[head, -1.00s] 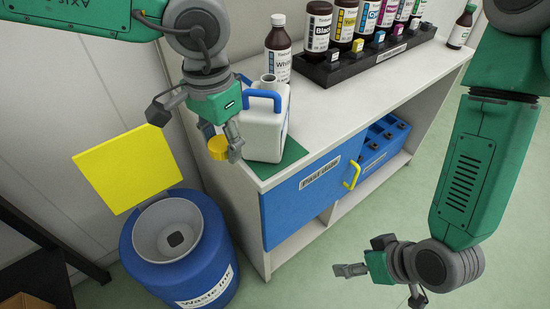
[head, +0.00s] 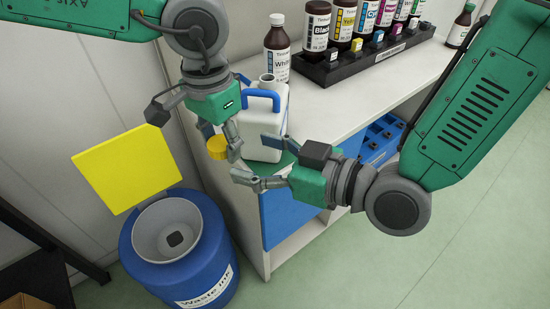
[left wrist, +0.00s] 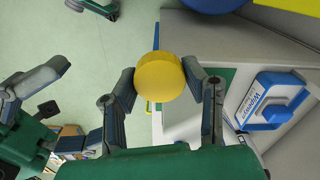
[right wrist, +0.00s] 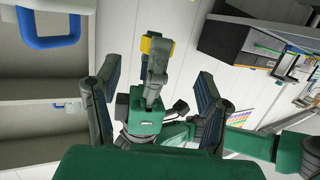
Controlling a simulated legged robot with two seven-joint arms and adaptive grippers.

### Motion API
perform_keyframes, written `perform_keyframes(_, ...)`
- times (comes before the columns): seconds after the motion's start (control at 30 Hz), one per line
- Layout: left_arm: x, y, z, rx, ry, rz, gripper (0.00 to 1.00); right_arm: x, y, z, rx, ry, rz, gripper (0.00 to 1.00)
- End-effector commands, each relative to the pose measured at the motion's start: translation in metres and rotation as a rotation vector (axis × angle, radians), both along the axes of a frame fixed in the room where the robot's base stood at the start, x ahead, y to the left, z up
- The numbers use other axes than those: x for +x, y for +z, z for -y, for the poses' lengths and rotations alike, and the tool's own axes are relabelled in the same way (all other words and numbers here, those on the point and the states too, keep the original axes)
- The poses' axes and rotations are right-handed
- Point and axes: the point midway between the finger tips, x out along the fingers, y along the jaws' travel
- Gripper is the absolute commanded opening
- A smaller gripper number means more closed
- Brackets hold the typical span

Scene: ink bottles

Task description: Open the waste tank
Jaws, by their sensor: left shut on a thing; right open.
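The waste tank is a blue drum (head: 190,255) labelled "Waste Ink" on the floor at lower left in the head view. Its yellow square lid (head: 125,168) stands raised behind a grey funnel opening (head: 167,228). My left gripper (head: 222,148) is shut on a round yellow cap (head: 215,147), beside the bench's near end. The cap also shows between the fingers in the left wrist view (left wrist: 160,76). My right gripper (head: 248,160) is open and empty, its fingers pointing left toward the cap. It is close to the left gripper.
A white jug (head: 265,125) with a blue handle and an open neck stands on a green mat right behind the grippers. A brown bottle (head: 277,45) and a black rack (head: 360,60) of ink bottles stand farther back. A blue bin (head: 382,138) sits in the bench shelf.

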Motion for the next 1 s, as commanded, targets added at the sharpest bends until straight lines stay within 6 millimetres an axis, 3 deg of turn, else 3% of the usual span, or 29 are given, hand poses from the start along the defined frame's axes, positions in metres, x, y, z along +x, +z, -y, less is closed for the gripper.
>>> perform_keyframes(0.2, 0.0, 0.0, 0.0, 0.0, 0.0, 0.0, 0.04, 0.022, -0.009, -0.037, 0.0, 0.0, 0.001, 0.64)
perform_keyframes(0.4, 0.0, 0.0, 0.0, 0.0, 0.0, 0.0, 0.04, 0.036, -0.015, -0.06, 0.0, 0.0, -0.001, 0.64)
perform_keyframes(0.87, 0.0, 0.0, 0.0, 0.001, 0.0, 0.001, 0.04, 0.043, -0.017, -0.07, 0.0, -0.002, -0.002, 0.64)
perform_keyframes(1.0, 0.0, 0.0, 0.0, 0.0, 0.0, 0.001, 0.04, 0.043, -0.017, -0.07, -0.001, -0.002, -0.002, 0.18)
